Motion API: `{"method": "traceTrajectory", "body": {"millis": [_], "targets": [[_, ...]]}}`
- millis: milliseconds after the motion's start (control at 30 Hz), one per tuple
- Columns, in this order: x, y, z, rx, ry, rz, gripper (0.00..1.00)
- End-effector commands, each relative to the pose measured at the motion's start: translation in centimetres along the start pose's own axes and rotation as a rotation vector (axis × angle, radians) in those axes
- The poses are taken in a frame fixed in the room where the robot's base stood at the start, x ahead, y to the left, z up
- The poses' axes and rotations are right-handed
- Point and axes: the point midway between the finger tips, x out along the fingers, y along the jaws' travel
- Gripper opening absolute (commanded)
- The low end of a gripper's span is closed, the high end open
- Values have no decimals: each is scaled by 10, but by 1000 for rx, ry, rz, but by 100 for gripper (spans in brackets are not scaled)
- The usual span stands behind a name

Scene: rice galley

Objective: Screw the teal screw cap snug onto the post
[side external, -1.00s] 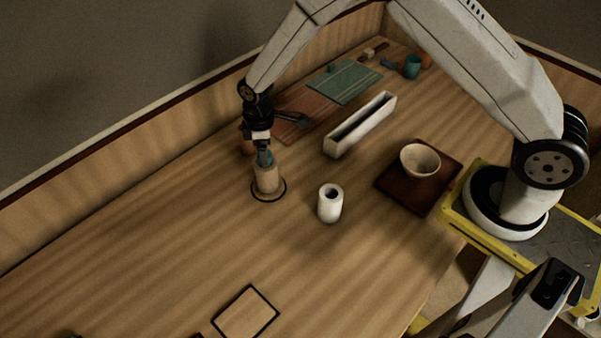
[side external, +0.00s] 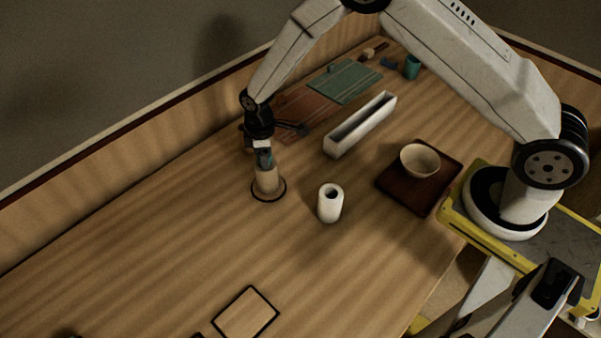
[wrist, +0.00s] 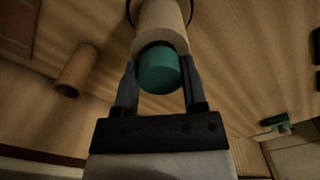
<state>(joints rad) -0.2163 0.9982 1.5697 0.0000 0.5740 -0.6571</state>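The teal screw cap (wrist: 158,72) sits at the top of the pale wooden post (wrist: 162,18); whether its threads are engaged cannot be seen. In the side view the post (side external: 267,181) stands upright inside a dark ring on the table, with a little of the cap (side external: 264,158) showing above it. My gripper (wrist: 159,75) points down over the post, with one finger on each side of the cap. The fingers appear to touch the cap's sides, so it looks shut on it. In the side view my gripper (side external: 263,155) partly hides the cap.
A white hollow cylinder (side external: 330,205) stands right of the post. A long white trough (side external: 345,136) and a bowl (side external: 420,161) on a dark tray (side external: 402,196) lie further right. A brown cylinder (wrist: 76,70) is near the gripper. The table's front left is mostly clear.

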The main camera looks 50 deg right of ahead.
Motion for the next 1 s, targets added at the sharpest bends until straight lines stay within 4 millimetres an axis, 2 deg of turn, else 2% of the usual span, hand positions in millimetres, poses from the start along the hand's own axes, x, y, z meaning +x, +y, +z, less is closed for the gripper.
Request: {"method": "traceTrajectory", "body": {"millis": [200, 233, 333, 367, 767, 1000], "targets": [[0, 0, 0, 11, 0, 0, 0], [0, 0, 0, 12, 0, 0, 61], [0, 0, 0, 11, 0, 0, 92], [0, 0, 0, 11, 0, 0, 95], [-2, 0, 0, 11, 1, 0, 95], [-19, 0, -1, 11, 2, 2, 95]]}}
